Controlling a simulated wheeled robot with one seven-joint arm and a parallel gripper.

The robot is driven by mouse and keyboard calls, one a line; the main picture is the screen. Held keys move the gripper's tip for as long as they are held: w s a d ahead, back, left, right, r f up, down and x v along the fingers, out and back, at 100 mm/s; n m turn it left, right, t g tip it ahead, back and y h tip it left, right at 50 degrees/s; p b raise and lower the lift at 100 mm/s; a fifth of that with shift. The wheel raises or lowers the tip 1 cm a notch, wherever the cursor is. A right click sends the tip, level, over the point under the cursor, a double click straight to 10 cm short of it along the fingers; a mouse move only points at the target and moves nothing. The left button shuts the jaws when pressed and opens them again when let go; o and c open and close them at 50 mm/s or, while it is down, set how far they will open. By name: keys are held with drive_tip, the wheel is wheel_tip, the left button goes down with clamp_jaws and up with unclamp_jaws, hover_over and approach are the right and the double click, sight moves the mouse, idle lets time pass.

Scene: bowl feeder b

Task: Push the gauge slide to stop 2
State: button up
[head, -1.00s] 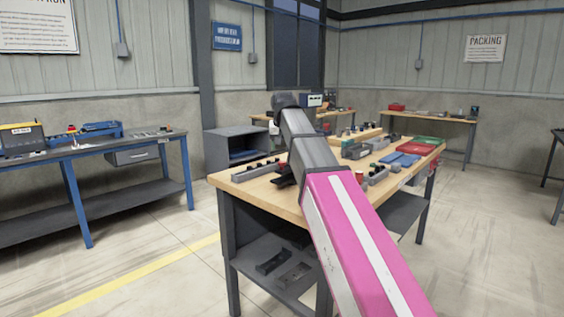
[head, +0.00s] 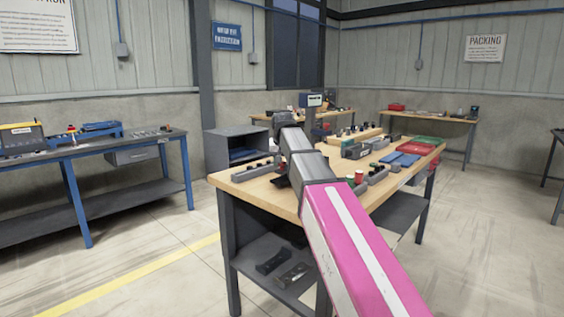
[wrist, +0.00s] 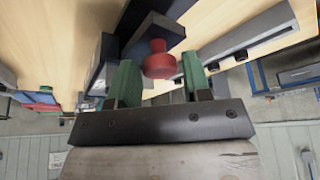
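In the wrist view a red round knob (wrist: 160,60) stands on a dark block (wrist: 155,32), which appears to be the gauge slide. My gripper (wrist: 160,72) has two green fingers spread apart, one on each side of the knob. A small gap shows beside the knob, and I cannot tell whether either finger touches it. Stop 2 cannot be made out. In the head view my arm reaches over the wooden workbench (head: 312,203), and its end is mostly hidden behind the arm.
A long grey rail (wrist: 245,45) lies to the right in the wrist view. On the bench, a strip with dark knobs (head: 255,168) is at left; blue trays (head: 401,159) and a red tray (head: 424,150) are at right. Bare wood shows along the front edge.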

clamp_jaws()
drive_tip(key=w+d, duration=1)
drive_tip(key=shift+w+d, duration=0.15)
drive_tip(key=shift+w, duration=0.1)
drive_tip(key=shift+o, duration=2.1)
unclamp_jaws()
drive_tip(key=shift+s+r, duration=0.1)
drive_tip(key=v, duration=1)
drive_tip(key=shift+r, duration=0.35)
drive_tip(key=shift+s, duration=0.15)
